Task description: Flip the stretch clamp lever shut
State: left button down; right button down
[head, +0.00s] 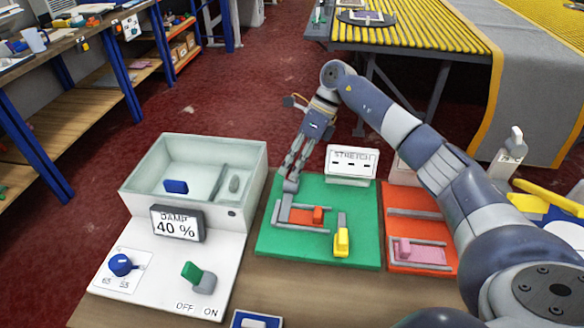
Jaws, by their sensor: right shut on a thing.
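The stretch station is a green board (362,190) with a sign reading STRETCH (352,161) behind it. A grey clamp frame (284,212) lies on the board around a red-orange block (318,214). A yellow handle (342,240) on a short grey bar is to the right of the frame. My right gripper (291,183) reaches down at the frame's back left corner. It is shut on a small grey upright piece there, which looks like the clamp lever; the fingers partly hide it. My left gripper is not in view.
A white damp box (255,165) with a 40 % display (176,223), blue knob (120,265) and green switch (193,273) stands left. An orange board (410,265) with a pink block (404,249) is right, partly behind my right arm. A yellow roller table (430,45) stands behind.

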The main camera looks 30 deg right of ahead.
dwell(0.3)
jog(key=c, duration=1.6)
grip_release()
jog(key=shift+c, duration=0.2)
jog(key=v, duration=1.2)
jog(key=shift+w, duration=0.1)
